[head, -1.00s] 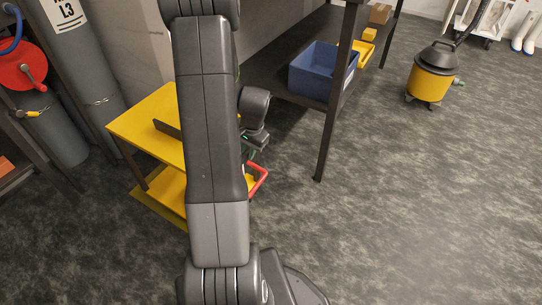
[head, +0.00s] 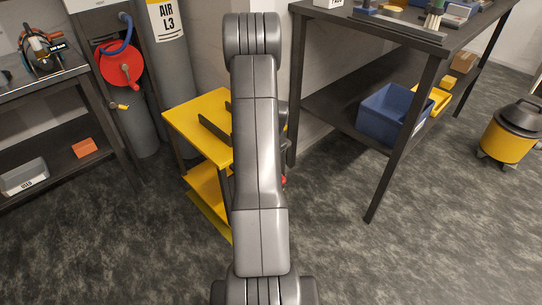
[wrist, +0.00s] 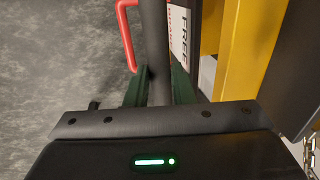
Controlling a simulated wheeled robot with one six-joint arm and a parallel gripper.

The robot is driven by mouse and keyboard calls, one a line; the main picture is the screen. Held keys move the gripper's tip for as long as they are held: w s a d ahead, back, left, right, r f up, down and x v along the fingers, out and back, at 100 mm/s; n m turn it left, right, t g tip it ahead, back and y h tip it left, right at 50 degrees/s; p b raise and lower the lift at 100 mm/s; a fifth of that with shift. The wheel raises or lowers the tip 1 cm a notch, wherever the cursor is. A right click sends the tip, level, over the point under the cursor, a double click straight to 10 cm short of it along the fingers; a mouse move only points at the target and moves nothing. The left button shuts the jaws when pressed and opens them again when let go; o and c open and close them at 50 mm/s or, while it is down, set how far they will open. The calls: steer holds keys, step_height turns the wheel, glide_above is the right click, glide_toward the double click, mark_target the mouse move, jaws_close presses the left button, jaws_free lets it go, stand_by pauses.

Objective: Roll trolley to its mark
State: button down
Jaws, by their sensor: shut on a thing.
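The yellow trolley (head: 198,112) stands left of the workbench, partly hidden behind my arm in the head view. A dark raised strip lies on its top, and a lower yellow shelf (head: 203,183) shows beneath. In the wrist view my gripper (wrist: 158,86) has its green fingers on either side of a dark round handle bar (wrist: 154,40) and is shut on it. A red lever (wrist: 126,38) is left of the bar, and a label reading FREE (wrist: 180,33) is right of it. The gripper is hidden in the head view. I cannot make out a floor mark.
The workbench (head: 432,72) has legs and a low shelf with a blue bin (head: 385,118). A yellow vacuum (head: 508,140) stands at the far right. Gas cylinders (head: 170,55) and a dark side bench (head: 45,82) are at the left. The floor in front is clear.

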steer(key=shift+w+a, duration=0.1)
steer(key=shift+w, duration=0.1)
steer(key=c, duration=1.3)
jaws_free()
steer(key=shift+a, duration=0.15)
steer(key=shift+o, duration=0.2)
step_height(320, 180, up, 14)
steer(key=s+d+p, duration=0.2)
steer(key=p, duration=0.1)
steer(key=shift+f, duration=0.2)
steer(key=shift+a, duration=0.1)
steer(key=f+b, duration=0.1)
steer(key=f, duration=0.3)
steer(key=w+a+f+b, duration=0.1)
steer(key=f, duration=0.4)
steer(key=w+f+b, duration=0.1)
steer(key=f, duration=0.3)
steer(key=shift+a+f, duration=0.3)
steer(key=shift+f, duration=0.1)
steer(key=shift+s+d+r, duration=0.1)
steer(key=shift+s+d, duration=0.05)
steer(key=shift+s, duration=0.05)
